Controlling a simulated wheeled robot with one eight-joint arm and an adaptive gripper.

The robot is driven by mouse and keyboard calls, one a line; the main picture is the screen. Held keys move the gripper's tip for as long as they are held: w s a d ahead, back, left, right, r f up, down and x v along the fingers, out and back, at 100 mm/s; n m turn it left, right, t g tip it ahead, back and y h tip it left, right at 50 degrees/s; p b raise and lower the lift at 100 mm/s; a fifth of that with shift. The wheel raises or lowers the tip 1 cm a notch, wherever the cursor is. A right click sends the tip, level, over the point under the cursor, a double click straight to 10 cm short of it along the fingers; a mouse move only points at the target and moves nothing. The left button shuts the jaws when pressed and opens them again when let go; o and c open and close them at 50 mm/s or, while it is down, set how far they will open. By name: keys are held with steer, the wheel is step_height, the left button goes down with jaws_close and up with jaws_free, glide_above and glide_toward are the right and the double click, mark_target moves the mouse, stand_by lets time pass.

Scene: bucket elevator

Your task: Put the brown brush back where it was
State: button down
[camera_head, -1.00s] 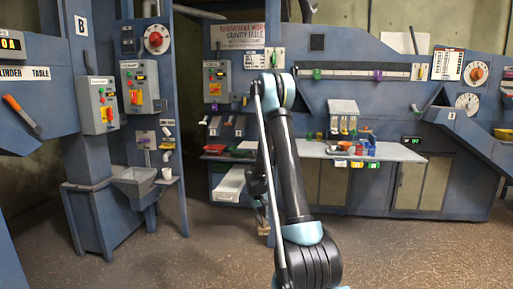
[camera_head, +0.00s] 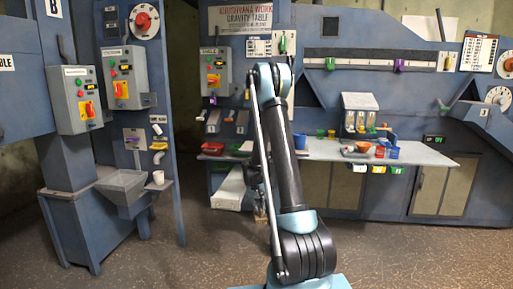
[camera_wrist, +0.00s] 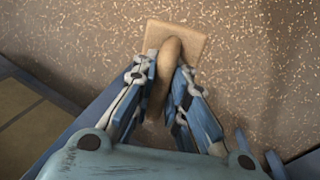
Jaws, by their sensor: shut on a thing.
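My gripper (camera_wrist: 162,75) is shut on the brown brush (camera_wrist: 193,40) in the wrist view. The brush has a tan, squared block and a rounded brown handle, which sits between the two fingers. Speckled brown floor shows beneath the brush. In the head view my arm stands up in front of the gravity table and bends down on its far side. The arm largely hides the gripper there, low in front of the machine.
The grey-white worktop (camera_head: 425,155) right of my arm carries a bowl (camera_head: 355,151), a blue cup (camera_head: 393,152) and small containers. Floor in front is clear.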

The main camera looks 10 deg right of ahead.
steer(key=shift+w, duration=0.4)
steer(key=shift+d, duration=0.1)
